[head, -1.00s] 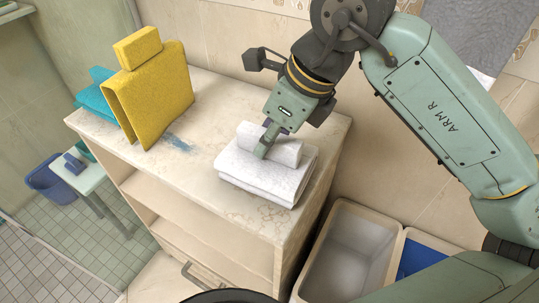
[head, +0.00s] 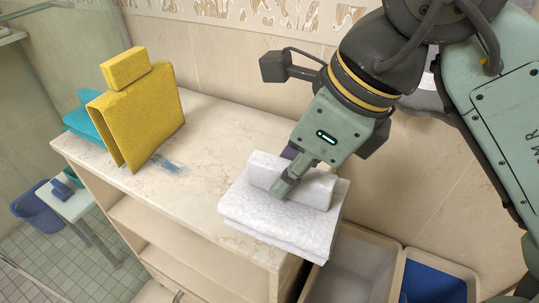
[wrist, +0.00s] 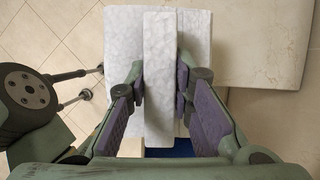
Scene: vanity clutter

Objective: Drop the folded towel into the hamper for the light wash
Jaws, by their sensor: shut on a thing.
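The white folded towel (head: 275,222) has a raised ridge on top, and my gripper (head: 287,172) is shut on that ridge. In the wrist view the towel (wrist: 110,50) hangs between my gripper's fingers (wrist: 160,88) and reaches past the counter's end. Whether its underside touches the counter cannot be told. Two cream hampers stand on the floor at the counter's right: one with a pale inside (head: 358,268), one with a blue inside (head: 435,283). The towel hides part of the pale one.
The stone-topped counter (head: 185,205) has open shelves below. A yellow folded towel (head: 145,115) stands tented at its left, with a teal cloth (head: 82,125) behind. A blue tub (head: 38,208) and small stool (head: 75,205) are far left. The wall is close behind.

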